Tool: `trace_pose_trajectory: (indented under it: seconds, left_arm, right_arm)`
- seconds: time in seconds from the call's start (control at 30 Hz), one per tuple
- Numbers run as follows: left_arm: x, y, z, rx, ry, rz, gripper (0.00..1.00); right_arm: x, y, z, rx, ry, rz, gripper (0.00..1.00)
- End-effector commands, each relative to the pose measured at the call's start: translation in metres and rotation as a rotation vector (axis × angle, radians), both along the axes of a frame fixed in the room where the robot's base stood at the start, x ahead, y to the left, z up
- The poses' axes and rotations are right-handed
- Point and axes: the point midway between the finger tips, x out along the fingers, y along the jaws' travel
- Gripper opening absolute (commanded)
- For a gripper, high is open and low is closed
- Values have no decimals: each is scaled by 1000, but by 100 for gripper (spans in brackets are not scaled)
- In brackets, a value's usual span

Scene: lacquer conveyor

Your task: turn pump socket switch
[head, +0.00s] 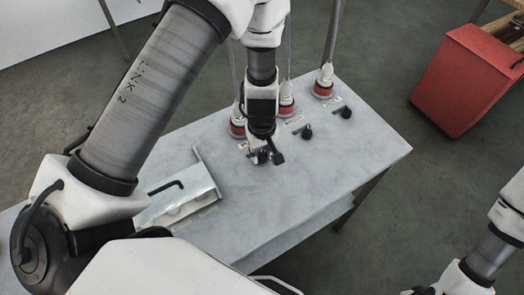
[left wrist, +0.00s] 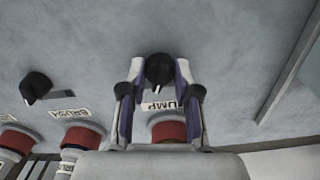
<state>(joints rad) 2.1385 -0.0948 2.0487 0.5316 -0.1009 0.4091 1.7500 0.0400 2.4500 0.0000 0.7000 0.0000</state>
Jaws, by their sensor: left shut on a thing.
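The pump socket switch is a round black knob (left wrist: 159,70) on the grey tabletop, with a light pointer mark on it. Its label (left wrist: 160,106) reads "UMP", the first letter being hidden by a finger. The red pump socket (left wrist: 168,130) sits behind the label, partly covered by my gripper. My left gripper (head: 264,157) points down at the table in the head view and mostly hides the knob there. In the left wrist view its two fingers are shut on the knob, one on each side.
The brush switch (left wrist: 35,87) and its red socket (left wrist: 82,137) stand beside the pump switch. A third switch (head: 346,112) and socket (head: 323,85) are farther right. A pale metal box (head: 206,190) with a black handle lies left. The table's front right is clear; a red cabinet (head: 462,80) stands beyond.

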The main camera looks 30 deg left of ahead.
Motion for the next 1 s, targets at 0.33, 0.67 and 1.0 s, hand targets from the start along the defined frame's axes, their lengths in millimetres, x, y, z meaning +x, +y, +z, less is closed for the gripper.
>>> trace_pose_trajectory:
  seconds: [0.33,0.67,1.0]
  left_arm:
    - [-1,0,0,1,3,257,0]
    - [-2,0,0,0,3,570,0]
    - [-2,0,-2,0,3,839,0]
  right_arm:
    - [0,0,18,0,0,0,40]
    - [0,0,32,0,0,0,40]
    - [0,0,40,0,0,0,40]
